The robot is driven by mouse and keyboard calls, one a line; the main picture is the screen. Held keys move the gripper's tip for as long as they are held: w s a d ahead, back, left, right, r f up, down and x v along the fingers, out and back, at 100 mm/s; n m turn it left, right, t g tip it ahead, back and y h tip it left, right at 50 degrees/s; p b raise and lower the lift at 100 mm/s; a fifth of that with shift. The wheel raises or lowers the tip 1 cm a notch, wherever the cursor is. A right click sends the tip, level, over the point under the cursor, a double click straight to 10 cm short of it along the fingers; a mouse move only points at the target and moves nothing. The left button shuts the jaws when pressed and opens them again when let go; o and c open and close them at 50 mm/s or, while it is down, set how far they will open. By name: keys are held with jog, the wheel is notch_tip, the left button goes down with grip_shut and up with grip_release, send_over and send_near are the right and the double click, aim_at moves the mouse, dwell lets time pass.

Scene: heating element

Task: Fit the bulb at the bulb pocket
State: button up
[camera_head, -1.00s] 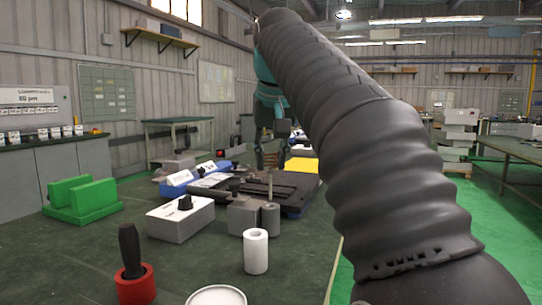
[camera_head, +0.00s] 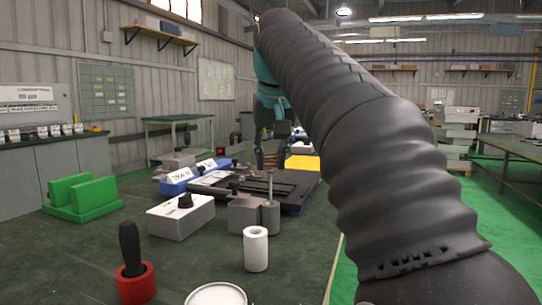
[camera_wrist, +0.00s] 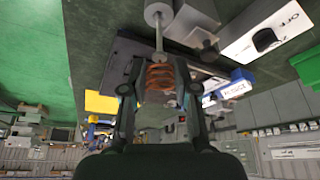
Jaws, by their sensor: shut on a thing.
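The bulb, a thin grey metal rod (camera_head: 270,186), stands upright below my gripper (camera_head: 270,157), and its lower end meets the top of the grey cylinder (camera_head: 270,217) that I take for the bulb pocket. In the wrist view, my gripper (camera_wrist: 160,80) is shut with a copper-coloured coil (camera_wrist: 160,78) between its fingers. The rod (camera_wrist: 159,40) runs from the coil to the pocket's round top (camera_wrist: 158,14). How deep the rod tip sits is hidden. The exact finger contact is hard to make out.
A grey block adjoins the pocket, with a white switch box (camera_head: 181,217) to the left. A white hollow cylinder (camera_head: 256,249), a white round dish (camera_head: 216,297) and a red-based black handle (camera_head: 134,279) stand nearer. A green stand (camera_head: 82,199) is left. A dark plate (camera_head: 290,187) lies behind.

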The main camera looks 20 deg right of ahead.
jog(key=shift+f+b, duration=2.3)
jog(key=shift+f, duration=0.95)
jog(key=o, duration=1)
send_near(271, 189)
jog(key=f, duration=0.2)
jog(key=shift+w, duration=0.45)
